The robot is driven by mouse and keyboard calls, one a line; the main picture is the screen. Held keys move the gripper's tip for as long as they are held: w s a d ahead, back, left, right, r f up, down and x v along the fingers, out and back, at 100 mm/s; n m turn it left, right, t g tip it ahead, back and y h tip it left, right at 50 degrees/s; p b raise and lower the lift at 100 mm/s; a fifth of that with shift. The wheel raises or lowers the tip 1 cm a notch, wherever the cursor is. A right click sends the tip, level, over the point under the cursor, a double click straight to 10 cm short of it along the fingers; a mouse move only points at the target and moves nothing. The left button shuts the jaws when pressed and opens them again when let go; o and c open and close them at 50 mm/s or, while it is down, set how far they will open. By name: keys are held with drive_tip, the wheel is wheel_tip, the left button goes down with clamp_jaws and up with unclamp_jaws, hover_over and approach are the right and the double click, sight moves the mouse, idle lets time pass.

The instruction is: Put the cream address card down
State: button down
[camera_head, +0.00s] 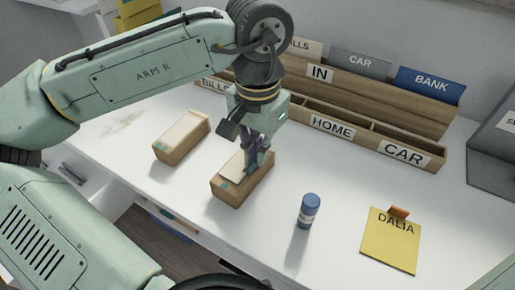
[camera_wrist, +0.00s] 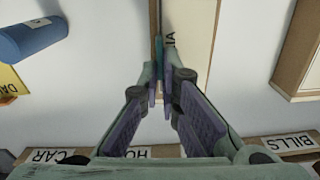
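A brown box (camera_head: 232,190) with a cream top and a small teal patch stands on the white desk, directly under my gripper. My gripper (camera_head: 259,160) points down at the box's right side in the head view. In the wrist view the fingertips (camera_wrist: 160,88) are close together at one long edge of the box top. A cream card face (camera_wrist: 192,45) with dark letters ending in "IA" shows beside them. I cannot tell whether the fingers grip the card or whether it rests on the box.
A second brown box (camera_head: 170,152) stands to the left. A blue bottle (camera_head: 308,211) and a yellow "DALIA" note (camera_head: 390,242) are to the right. A wooden organizer (camera_head: 385,105) with labelled slots stands behind. The desk between bottle and note is clear.

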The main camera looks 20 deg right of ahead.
drive_tip(key=c, duration=2.3)
unclamp_jaws()
drive_tip(key=shift+f, duration=0.1)
drive_tip(key=o, duration=0.5)
wheel_tip(320, 180, up, 12)
drive_tip(key=shift+r, duration=0.2)
